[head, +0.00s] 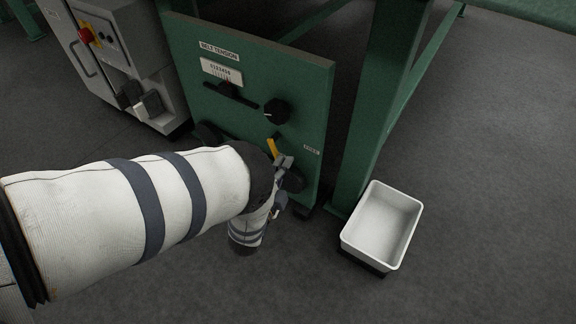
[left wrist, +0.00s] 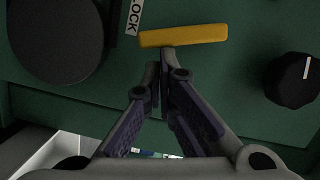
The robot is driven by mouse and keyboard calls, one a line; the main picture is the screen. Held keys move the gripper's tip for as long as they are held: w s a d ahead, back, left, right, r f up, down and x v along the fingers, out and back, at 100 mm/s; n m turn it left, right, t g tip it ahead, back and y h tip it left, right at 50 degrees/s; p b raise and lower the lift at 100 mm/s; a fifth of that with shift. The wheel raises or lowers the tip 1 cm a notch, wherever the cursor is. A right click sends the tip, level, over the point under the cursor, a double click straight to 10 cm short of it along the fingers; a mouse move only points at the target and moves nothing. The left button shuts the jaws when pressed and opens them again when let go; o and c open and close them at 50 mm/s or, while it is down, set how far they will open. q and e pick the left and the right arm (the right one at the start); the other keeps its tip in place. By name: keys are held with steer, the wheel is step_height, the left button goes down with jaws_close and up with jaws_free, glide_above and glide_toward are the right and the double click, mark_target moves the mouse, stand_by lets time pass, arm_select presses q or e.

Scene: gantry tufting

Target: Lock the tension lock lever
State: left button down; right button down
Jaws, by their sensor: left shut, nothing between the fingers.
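The yellow tension lock lever (head: 272,148) is on the green belt tension panel (head: 310,95), partly hidden by my left arm in the head view. In the left wrist view the lever (left wrist: 184,36) is a flat yellow bar across the top, beside a white label (left wrist: 133,16) ending in "OCK". My left gripper (head: 285,161) is right beside the lever. In the left wrist view the fingers (left wrist: 167,66) are shut and empty, with the tips at the lever's lower edge; I cannot tell whether they touch it. My right gripper is not in view.
A black knob (head: 277,111) and a slotted scale sit above the lever. A large dark disc (left wrist: 56,38) is beside the label. A white bin (head: 382,224) stands on the floor at right, near a green post (head: 375,110). A grey control box (head: 115,60) is at left.

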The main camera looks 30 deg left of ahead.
arm_select(q)
steer(key=shift+a+f+m+t+b, duration=0.3)
steer(key=shift+a+f+m+b, duration=0.3)
steer(key=shift+m, duration=0.3)
steer(key=shift+a+f, duration=0.1)
steer(key=shift+a, duration=0.05)
steer(key=shift+s, duration=0.1)
